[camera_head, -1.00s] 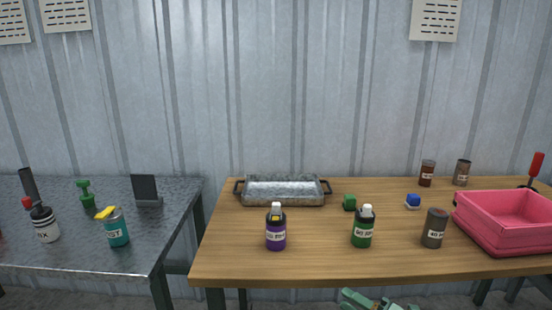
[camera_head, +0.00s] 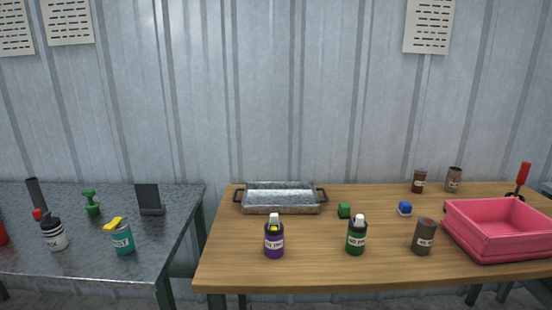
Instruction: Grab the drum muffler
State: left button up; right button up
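Three can-like cylinders with white labels stand upright on the wooden table. A dark grey-brown cylinder (camera_head: 424,237) is near the front right, just left of the pink bin. A brown cylinder (camera_head: 419,181) and a grey-brown cylinder (camera_head: 454,180) stand side by side at the back right. Their labels are too small to read, so I cannot tell which of them, if any, is the drum muffler. Neither of my grippers is in view.
A grey table (camera_head: 90,265) stands left across a gap.

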aim_at(423, 240)
jog(key=i+l+z, duration=0.1)
jog(key=l, duration=0.3)
jog(key=i+l+z, duration=0.25)
jog(key=i+l, duration=0.2)
jog(key=l, duration=0.2)
